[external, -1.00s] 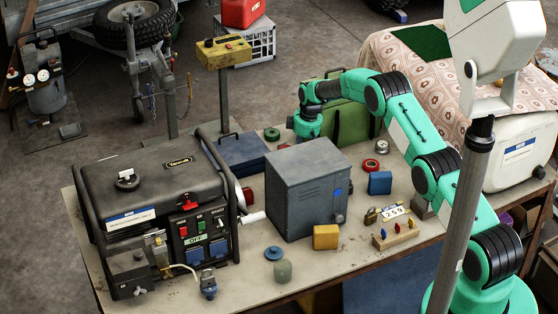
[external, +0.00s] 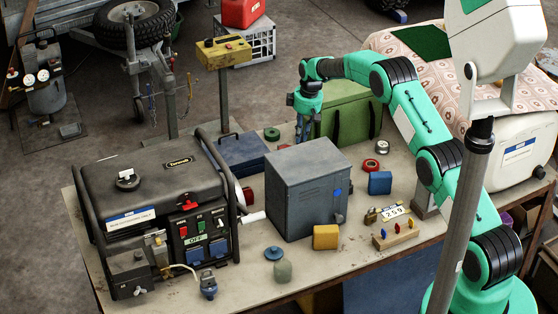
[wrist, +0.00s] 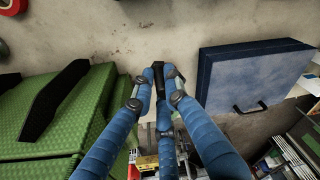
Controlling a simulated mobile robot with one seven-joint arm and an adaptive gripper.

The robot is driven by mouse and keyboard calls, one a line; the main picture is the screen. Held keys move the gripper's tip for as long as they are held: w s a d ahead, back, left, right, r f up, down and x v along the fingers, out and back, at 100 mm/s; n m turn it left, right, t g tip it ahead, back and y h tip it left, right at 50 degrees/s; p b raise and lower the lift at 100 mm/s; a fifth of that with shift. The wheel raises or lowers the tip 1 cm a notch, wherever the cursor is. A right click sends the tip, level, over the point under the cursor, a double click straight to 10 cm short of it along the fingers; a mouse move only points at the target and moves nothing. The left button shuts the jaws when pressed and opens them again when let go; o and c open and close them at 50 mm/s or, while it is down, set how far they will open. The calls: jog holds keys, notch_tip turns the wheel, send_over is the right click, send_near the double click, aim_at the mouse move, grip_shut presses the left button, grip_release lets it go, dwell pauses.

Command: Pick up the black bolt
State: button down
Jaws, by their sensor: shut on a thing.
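The black bolt (wrist: 161,72) shows in the wrist view between the blue fingertips of my gripper (wrist: 159,90). The fingers are shut on it, and its dark end sticks out past the tips. In the external view my gripper (external: 304,126) points down above the back of the workbench, behind the grey metal cabinet. The bolt cannot be made out there.
A green box (external: 348,112) stands close beside my gripper. A blue case (external: 240,155) lies on the other side. The grey cabinet (external: 306,190) stands in front, and a black generator (external: 160,200) is at the left. Several small items lie on the workbench (external: 245,288).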

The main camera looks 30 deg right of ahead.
jog(key=shift+r, duration=0.25)
dwell(0.5)
